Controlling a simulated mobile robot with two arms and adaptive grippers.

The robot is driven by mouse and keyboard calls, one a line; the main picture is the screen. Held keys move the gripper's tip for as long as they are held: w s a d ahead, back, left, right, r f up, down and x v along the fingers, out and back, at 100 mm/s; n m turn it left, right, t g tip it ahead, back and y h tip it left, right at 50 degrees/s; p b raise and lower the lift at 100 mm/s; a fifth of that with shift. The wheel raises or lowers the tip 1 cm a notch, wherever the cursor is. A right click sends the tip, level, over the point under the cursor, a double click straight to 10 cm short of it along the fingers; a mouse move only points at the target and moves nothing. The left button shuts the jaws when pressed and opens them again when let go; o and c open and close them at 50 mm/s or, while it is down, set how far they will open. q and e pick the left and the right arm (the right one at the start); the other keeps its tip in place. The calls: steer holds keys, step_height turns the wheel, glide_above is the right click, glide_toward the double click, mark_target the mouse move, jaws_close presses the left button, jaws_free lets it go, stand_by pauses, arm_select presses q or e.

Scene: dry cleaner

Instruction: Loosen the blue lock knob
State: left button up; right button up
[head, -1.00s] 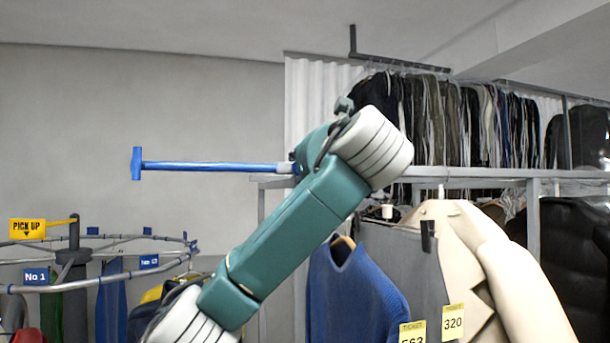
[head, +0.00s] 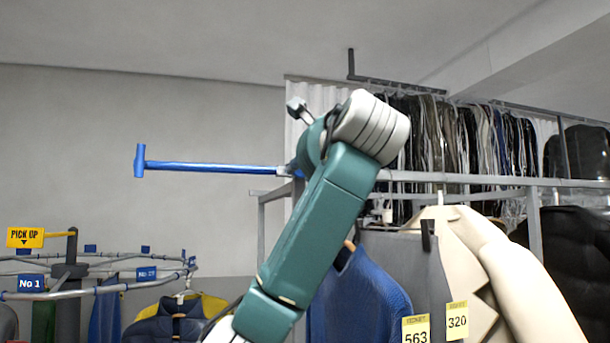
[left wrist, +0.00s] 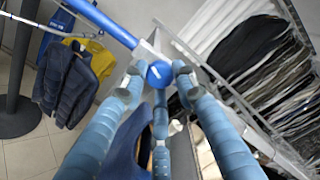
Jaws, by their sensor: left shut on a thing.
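The blue lock knob (left wrist: 158,73), round with a white line across its face, shows in the left wrist view. My left gripper (left wrist: 159,90) has its three blue-grey fingers closed around the knob. A blue bar (left wrist: 103,22) runs from beside the knob to the upper left. In the head view the blue bar (head: 210,167) sticks out level to the left, with a crosspiece at its far end. My right gripper is not in view.
A grey rail frame (head: 470,179) with hanging clothes stands behind my arm. A blue sweater (head: 358,300) and a cream coat (head: 500,265) hang close on the right. A round rack (head: 110,290) with number tags is at the lower left. Space around the bar's free end is clear.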

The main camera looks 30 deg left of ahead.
arm_select(q)
steer(key=n+b, duration=0.1)
steer(key=n, duration=0.2)
steer(key=shift+r+n, duration=0.1)
steer(key=shift+n, duration=0.4)
steer(key=o, duration=1.2)
steer(key=shift+a, duration=0.1)
steer(key=shift+c, duration=0.2)
steer(key=shift+w, duration=0.1)
steer(key=v, duration=1.2)
